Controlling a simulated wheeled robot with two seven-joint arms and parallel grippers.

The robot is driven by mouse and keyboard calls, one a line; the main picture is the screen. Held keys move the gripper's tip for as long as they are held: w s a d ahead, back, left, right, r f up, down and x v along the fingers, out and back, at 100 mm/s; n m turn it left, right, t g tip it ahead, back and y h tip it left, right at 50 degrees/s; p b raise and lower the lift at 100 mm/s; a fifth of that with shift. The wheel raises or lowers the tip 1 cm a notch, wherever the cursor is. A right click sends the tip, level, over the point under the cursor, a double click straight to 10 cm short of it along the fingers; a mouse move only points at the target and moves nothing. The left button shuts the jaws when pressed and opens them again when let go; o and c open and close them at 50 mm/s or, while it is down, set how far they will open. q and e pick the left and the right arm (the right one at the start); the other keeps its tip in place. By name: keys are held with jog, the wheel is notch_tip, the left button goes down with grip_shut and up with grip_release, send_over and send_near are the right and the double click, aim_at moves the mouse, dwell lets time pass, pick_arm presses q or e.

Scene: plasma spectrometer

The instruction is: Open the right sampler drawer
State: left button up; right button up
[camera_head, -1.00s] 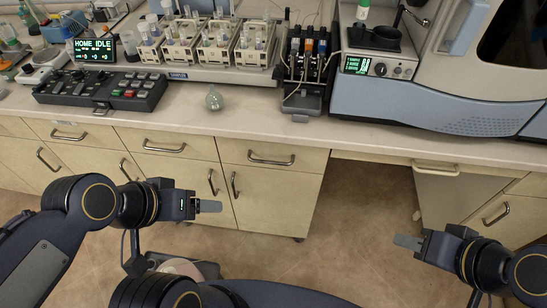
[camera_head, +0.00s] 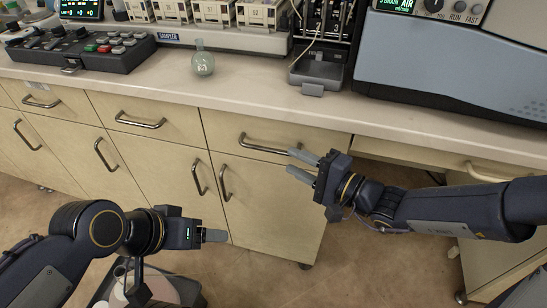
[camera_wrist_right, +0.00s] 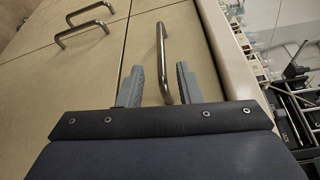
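The right sampler drawer (camera_head: 226,132) is a pale wood front under the counter, flush with its neighbours. Its metal bar handle (camera_head: 262,147) is at the drawer's middle. My right gripper (camera_head: 297,163) is at the handle's right end, its two grey fingers apart. In the right wrist view the handle (camera_wrist_right: 162,45) runs lengthwise between the open fingers (camera_wrist_right: 158,70), apparently not clamped; the depth between them is hard to judge. My left gripper (camera_head: 214,235) hangs low in front of the cabinet doors, away from the handle; its fingers overlap edge-on.
The counter edge (camera_head: 250,97) runs just above the drawers. A round glass flask (camera_head: 203,60) stands near it, with a control console (camera_head: 80,48) to the left. Another drawer with a handle (camera_head: 141,121) is left of this one. An open knee space lies to the right.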

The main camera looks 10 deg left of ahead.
aim_at(272, 150)
jog(key=x, duration=0.7)
jog(key=shift+a, duration=0.2)
grip_shut()
